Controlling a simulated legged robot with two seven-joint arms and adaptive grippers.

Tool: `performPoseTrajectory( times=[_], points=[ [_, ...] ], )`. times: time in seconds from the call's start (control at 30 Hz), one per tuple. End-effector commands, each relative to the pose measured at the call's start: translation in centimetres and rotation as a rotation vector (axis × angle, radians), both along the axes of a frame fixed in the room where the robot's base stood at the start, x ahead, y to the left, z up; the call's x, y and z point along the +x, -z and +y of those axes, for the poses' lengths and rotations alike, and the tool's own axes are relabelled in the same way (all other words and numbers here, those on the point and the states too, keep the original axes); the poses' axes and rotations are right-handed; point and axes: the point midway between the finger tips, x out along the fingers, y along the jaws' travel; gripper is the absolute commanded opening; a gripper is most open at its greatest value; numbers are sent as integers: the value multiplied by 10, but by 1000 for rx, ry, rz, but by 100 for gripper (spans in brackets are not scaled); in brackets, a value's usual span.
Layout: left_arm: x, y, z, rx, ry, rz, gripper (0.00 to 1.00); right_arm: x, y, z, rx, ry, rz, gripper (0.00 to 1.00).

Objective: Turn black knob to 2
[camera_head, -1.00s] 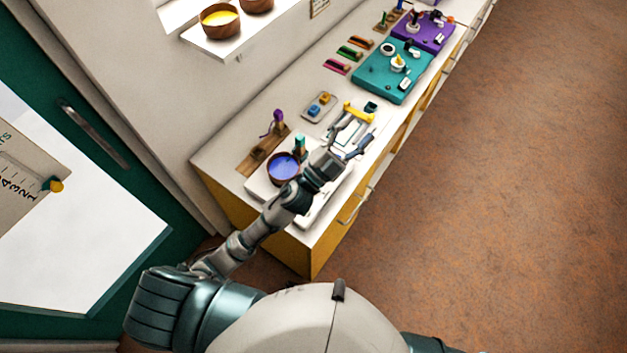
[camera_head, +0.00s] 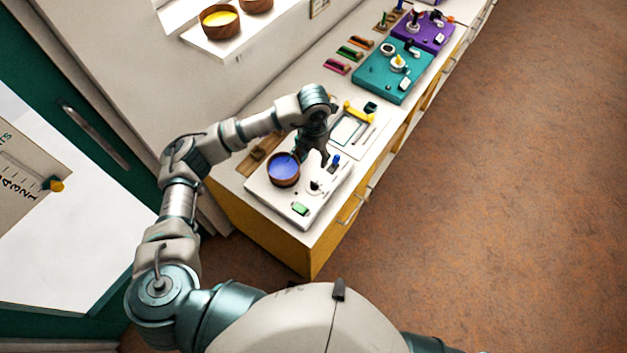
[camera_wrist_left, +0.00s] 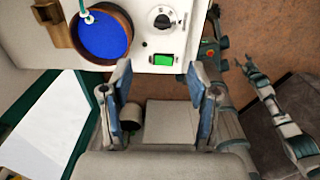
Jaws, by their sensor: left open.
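The black knob (camera_head: 315,186) sits on a white dial plate on the white board (camera_head: 270,195) at the near end of the counter. In the left wrist view the knob (camera_wrist_left: 162,21) shows at the top with marks around it, too small to read. My left gripper (camera_head: 313,157) is open and empty, pointing down over the board's far part, apart from the knob. In the left wrist view its two fingers (camera_wrist_left: 160,72) are spread, below the knob in the picture. My right gripper (camera_wrist_left: 247,67) shows small at the right of the wrist view, its opening unclear.
Teal (camera_head: 385,80) and purple (camera_head: 430,35) boards stand farther along. Free floor lies right.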

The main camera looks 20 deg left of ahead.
Motion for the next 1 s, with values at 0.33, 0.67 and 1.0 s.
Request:
performPoseTrajectory(
  times=[0.33, 0.67, 1.0],
  points=[
    [-2, 81, 1, -5, 2, 7, 60, 0, -10, -12, -14, -5, -1, 55],
    [-1, 144, 0, -7, 2, 5, 60, 1, -15, -15, -18, -5, -1, 55],
    [-1, 158, -1, -7, 4, 1, 60, 1, -16, -6, -8, -1, -1, 55]
  ],
)
